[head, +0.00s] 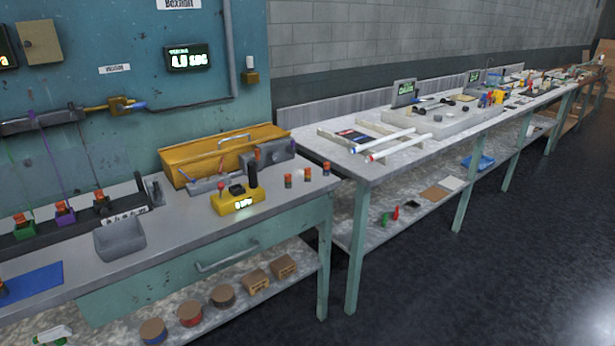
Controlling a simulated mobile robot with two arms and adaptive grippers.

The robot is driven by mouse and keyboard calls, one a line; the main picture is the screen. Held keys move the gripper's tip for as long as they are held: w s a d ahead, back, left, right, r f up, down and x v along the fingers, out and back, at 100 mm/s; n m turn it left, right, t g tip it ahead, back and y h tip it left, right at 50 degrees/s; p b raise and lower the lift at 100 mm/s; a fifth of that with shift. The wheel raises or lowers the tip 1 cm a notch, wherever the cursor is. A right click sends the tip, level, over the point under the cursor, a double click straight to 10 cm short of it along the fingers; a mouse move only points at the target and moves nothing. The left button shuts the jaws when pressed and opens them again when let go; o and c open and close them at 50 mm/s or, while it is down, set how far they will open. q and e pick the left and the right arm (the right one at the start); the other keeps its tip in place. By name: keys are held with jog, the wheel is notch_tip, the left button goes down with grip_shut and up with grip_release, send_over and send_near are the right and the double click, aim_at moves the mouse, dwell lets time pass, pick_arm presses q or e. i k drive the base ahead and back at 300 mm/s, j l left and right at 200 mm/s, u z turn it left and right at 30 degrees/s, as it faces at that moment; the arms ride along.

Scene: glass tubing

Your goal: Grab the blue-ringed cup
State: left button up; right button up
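I cannot make out a cup with a clear blue ring in the head view. Three small, dark cup-like pieces with orange-red bands stand near the right end of the near bench: one on the left (288,181), one in the middle (308,174) and one on the right (326,168). They are too small to tell whether any has a blue ring. Neither of my grippers is in view.
The near bench (170,235) holds a grey bin (119,238), a yellow device (237,200) and a yellow toolbox (215,155). A second bench (345,167) with white tubes (398,145) runs to the back right. Dark floor (480,270) lies open at the right.

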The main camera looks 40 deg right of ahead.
aim_at(325, 168)
jog(key=z, duration=1.35)
jog(key=i+l, duration=0.1)
jog(key=i, duration=0.55)
jog(key=i+u, duration=0.1)
jog(key=i, duration=0.55)
